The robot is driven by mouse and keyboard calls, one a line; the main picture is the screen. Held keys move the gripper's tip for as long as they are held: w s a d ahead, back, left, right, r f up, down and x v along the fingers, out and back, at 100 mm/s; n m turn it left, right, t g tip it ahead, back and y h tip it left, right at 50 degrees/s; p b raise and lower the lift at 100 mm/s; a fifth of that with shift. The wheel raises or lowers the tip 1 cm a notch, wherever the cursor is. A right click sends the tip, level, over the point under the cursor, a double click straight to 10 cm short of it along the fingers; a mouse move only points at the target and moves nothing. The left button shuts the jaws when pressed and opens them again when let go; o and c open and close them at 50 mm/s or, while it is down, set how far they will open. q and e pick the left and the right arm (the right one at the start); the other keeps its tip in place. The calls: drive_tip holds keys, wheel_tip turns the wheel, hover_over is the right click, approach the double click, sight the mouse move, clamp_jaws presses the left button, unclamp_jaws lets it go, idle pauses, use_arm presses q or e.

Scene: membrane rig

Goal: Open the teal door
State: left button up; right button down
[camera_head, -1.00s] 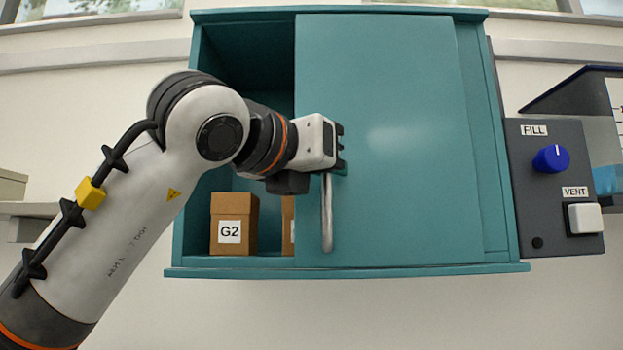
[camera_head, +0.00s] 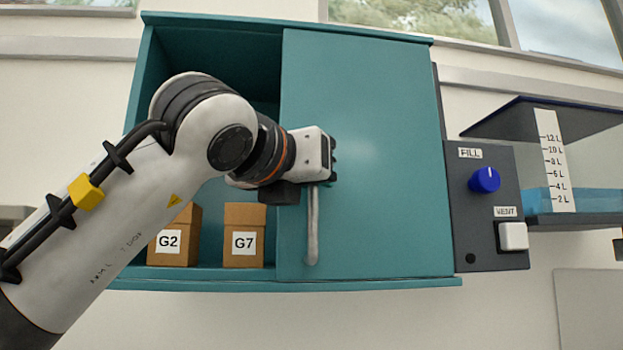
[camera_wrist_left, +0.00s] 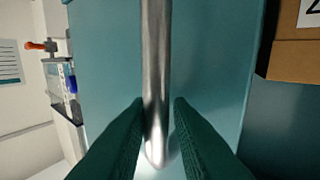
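The teal door (camera_head: 375,150) is a flat sliding panel on the front of the teal cabinet (camera_head: 300,285). It covers the right part, and the left part of the cabinet stands open. A grey vertical bar handle (camera_head: 312,230) is near the door's left edge. My left gripper (camera_head: 325,160) is at the upper part of this handle. In the left wrist view the handle (camera_wrist_left: 156,60) runs between the two dark green fingers (camera_wrist_left: 158,105), which are closed around it. The fingertips are hidden in the head view. My right gripper is out of view.
Brown boxes G2 (camera_head: 175,238) and G7 (camera_head: 244,235) stand inside the open part. A dark panel (camera_head: 485,225) with a blue FILL knob (camera_head: 484,180) and a white VENT button (camera_head: 513,236) is right of the cabinet. A water tank (camera_head: 590,200) is farther right.

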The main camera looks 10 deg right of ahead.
use_arm(q)
drive_tip(key=shift+s+a+f, duration=0.1)
drive_tip(key=shift+s, duration=0.1)
drive_tip(key=b+v, duration=0.5)
drive_tip(key=v, duration=0.6)
drive_tip(key=shift+s+a, duration=0.2)
drive_tip(key=shift+s, duration=0.05)
